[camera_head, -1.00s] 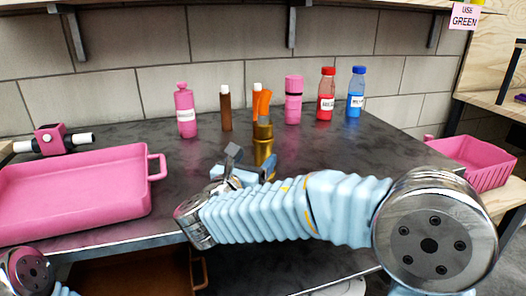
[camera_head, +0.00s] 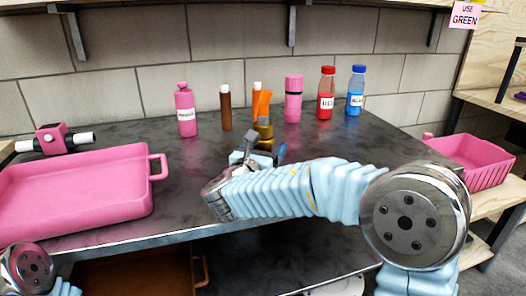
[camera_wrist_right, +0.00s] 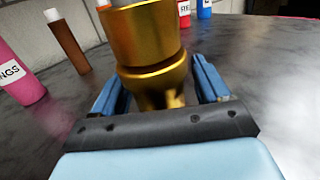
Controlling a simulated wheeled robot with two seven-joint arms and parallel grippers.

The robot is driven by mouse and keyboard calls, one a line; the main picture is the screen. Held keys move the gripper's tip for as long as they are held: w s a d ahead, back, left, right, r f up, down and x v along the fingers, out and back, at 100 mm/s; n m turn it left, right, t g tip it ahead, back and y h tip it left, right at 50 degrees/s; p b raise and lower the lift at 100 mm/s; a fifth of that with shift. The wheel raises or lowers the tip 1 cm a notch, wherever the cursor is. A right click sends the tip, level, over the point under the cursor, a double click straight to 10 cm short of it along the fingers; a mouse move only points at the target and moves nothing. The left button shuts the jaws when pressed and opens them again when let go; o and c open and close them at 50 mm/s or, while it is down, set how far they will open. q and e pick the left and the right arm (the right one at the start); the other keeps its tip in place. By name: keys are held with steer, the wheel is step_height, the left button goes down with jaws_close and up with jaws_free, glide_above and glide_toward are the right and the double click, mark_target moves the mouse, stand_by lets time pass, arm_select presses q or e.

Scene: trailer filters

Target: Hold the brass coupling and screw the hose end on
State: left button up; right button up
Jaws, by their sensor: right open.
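The brass coupling (camera_head: 264,130) stands upright on the dark worktop. In the right wrist view the coupling (camera_wrist_right: 150,45) is between the two blue fingers of my right gripper (camera_wrist_right: 160,88), with a gap visible on the right side. My right gripper (camera_head: 264,154) is open around its lower part, which the gripper partly hides in the head view. An orange piece (camera_head: 261,104) shows just above and behind the coupling; I cannot tell whether it is the hose end or whether it touches. My left arm shows only at the lower left corner, its gripper out of view.
A pink bottle (camera_head: 186,110), a brown tube (camera_head: 225,108), a pink flask (camera_head: 293,99), a red-capped bottle (camera_head: 326,95) and a blue-capped bottle (camera_head: 356,92) stand behind. A pink tray (camera_head: 75,214) and a pink fitting (camera_head: 54,139) are left. A pink basket (camera_head: 487,174) is right.

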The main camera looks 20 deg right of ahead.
mark_target(263, 121)
steer(key=c, duration=1.2)
steer(key=shift+c, duration=0.2)
steer(key=shift+r, duration=0.15)
steer(key=shift+r, duration=0.55)
steer(key=s+r, duration=0.1)
steer(key=r, duration=0.1)
steer(key=s+a+r, duration=0.1)
steer(key=s+r, duration=0.1)
steer(key=r, duration=0.1)
steer(key=s+a+r, duration=0.1)
steer(key=s+r, duration=0.1)
steer(key=r, duration=0.1)
steer(key=shift+s+r, duration=0.1)
steer(key=shift+s, duration=0.15)
steer(key=s+a+r, duration=0.2)
steer(key=s+r, duration=0.1)
steer(key=s, duration=0.4)
steer(key=shift+s+a+r, duration=0.25)
steer(key=shift+s+a, duration=0.1)
steer(key=shift+a, duration=0.05)
